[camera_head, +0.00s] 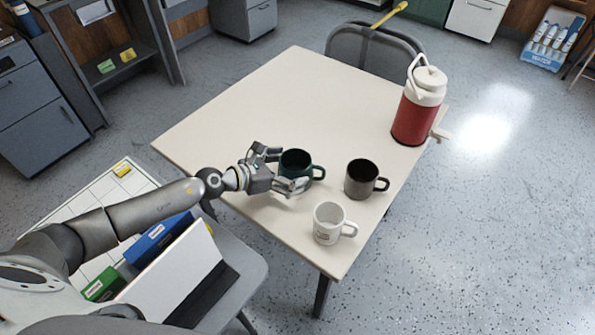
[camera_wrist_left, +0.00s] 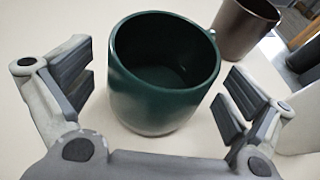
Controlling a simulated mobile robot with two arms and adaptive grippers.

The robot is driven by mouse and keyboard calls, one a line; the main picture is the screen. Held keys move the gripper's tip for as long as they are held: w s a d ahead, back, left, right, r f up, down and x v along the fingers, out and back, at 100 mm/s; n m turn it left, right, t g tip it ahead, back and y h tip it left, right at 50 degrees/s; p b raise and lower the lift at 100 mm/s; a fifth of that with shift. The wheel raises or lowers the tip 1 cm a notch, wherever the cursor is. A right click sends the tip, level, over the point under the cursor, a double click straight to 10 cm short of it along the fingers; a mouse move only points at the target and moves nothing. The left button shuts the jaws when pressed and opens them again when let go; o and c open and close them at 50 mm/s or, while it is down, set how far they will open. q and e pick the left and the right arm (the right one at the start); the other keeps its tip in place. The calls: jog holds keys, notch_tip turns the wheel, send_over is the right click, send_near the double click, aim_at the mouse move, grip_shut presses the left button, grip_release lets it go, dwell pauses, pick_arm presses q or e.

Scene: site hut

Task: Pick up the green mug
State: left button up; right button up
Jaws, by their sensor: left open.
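The green mug (camera_head: 296,164) stands upright on the cream table, its handle pointing right in the head view. My left gripper (camera_head: 277,169) is open at the mug's left side, with its fingers reaching toward either side of it. In the left wrist view the green mug (camera_wrist_left: 160,85) stands between the two open fingers of the left gripper (camera_wrist_left: 160,95), with a gap visible on each side. Its inside looks empty. My right gripper does not show in either view.
A grey-brown mug (camera_head: 361,179) stands right of the green mug, and a white mug (camera_head: 328,223) stands nearer the front edge. A red and white jug (camera_head: 418,105) is at the table's right edge. The table's (camera_head: 270,95) far left part is clear.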

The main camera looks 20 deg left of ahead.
pick_arm(q)
jog(key=shift+x, duration=1.35)
jog(key=c, duration=1)
jog(key=shift+r, duration=0.1)
notch_tip(320, 180, up, 10)
jog(key=p, duration=0.7)
